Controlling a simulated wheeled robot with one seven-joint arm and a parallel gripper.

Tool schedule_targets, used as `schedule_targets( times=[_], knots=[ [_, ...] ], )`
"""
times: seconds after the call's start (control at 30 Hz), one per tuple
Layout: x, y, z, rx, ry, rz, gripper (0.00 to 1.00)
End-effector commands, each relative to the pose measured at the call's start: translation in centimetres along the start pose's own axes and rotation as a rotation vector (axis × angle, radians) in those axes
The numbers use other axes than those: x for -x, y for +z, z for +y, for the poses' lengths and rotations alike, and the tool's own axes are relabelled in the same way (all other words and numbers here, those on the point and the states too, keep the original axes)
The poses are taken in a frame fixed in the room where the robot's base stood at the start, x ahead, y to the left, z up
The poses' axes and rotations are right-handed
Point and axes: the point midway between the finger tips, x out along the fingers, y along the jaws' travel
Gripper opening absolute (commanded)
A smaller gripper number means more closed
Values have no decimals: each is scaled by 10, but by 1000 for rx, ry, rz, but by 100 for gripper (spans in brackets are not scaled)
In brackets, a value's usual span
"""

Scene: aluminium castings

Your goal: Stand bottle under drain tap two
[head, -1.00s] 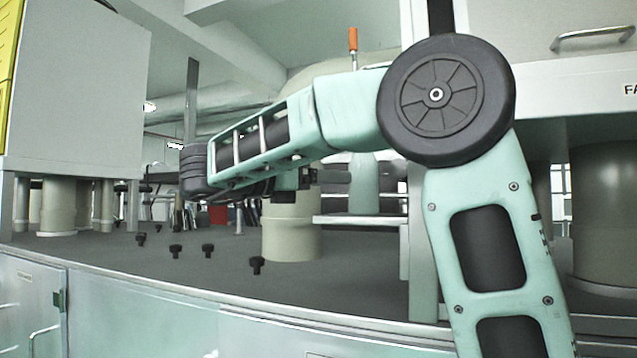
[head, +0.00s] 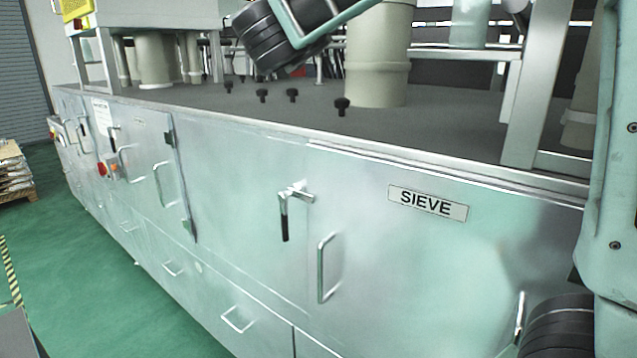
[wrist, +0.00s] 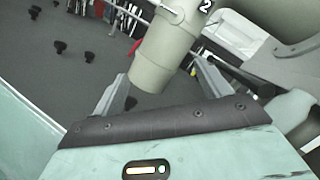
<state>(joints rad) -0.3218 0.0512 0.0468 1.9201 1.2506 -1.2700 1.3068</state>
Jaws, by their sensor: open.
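My gripper (wrist: 158,66) shows in the wrist view with its two grey fingers apart. A beige cylinder (wrist: 158,62) shows beyond and between the fingers; I cannot tell how far off it is, and nothing is clearly held. A label with the number 2 (wrist: 205,6) shows at the top edge, beside a grey pipe fitting (wrist: 170,14); I cannot tell if this is drain tap two. In the head view a pale green cylinder (head: 468,22) stands behind on a ledge; I cannot tell if it is the bottle. The fingers are out of the head view.
A metal cabinet front (head: 400,260) carries handles, a black-levered fitting (head: 290,205) and a SIEVE label (head: 428,203). Several black knobs (head: 342,105) stand on its dark top, near a beige column (head: 380,60). Green floor (head: 90,260) is open at the left.

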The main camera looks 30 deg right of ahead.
Motion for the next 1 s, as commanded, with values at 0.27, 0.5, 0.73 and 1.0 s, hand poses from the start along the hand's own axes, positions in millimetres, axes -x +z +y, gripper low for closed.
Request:
schedule_targets(
  times=[0.27, 0.5, 0.73, 1.0],
  knots=[
    [158, 21, 160, 805, 628, -736, 76],
    [338, -99, 212, 1531, 975, -1539, 76],
    [416, -246, 168, -1896, -1081, 2112, 76],
    [422, -299, 134, -1654, -924, 1938, 76]
  ],
)
